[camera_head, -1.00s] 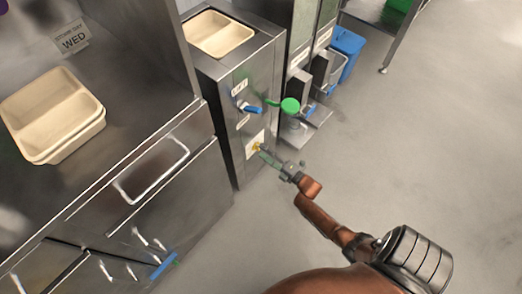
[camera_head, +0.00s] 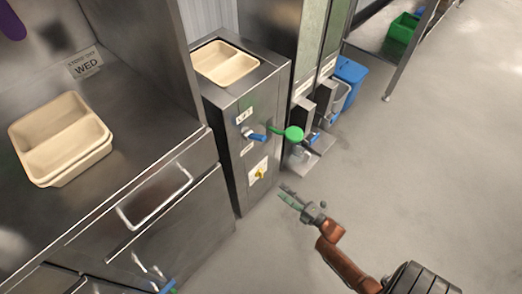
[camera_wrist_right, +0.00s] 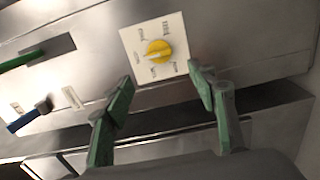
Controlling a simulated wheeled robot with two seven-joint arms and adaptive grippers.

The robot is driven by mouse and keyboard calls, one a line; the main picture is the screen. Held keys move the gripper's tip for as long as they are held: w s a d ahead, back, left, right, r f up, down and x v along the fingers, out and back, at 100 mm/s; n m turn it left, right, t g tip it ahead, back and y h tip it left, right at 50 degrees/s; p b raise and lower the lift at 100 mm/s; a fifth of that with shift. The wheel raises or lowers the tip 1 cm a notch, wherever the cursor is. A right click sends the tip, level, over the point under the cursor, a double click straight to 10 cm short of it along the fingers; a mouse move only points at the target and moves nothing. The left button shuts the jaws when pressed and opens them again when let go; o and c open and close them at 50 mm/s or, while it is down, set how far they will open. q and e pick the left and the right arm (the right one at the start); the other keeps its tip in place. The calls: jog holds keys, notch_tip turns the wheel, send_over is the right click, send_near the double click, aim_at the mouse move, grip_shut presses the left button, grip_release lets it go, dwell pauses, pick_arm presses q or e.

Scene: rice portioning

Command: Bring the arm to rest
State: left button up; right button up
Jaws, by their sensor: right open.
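My right gripper (camera_head: 287,196) is open and empty. In the head view it hangs over the floor just to the right of the steel dispenser cabinet (camera_head: 234,165), apart from it. In the right wrist view its green fingers (camera_wrist_right: 160,95) are spread, with a yellow knob (camera_wrist_right: 158,52) on a white dial plate beyond them. The yellow knob also shows low on the cabinet front in the head view (camera_head: 260,174). My left gripper is not in view.
A two-compartment beige tray (camera_head: 231,66) sits in the cabinet top, and stacked beige trays (camera_head: 62,170) stand on the counter at left. A blue lever (camera_head: 257,136) and a green-knobbed lever (camera_head: 293,133) stick out from the machines. The floor (camera_head: 400,170) at right is clear.

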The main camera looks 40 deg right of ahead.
jog(key=shift+s, duration=0.1)
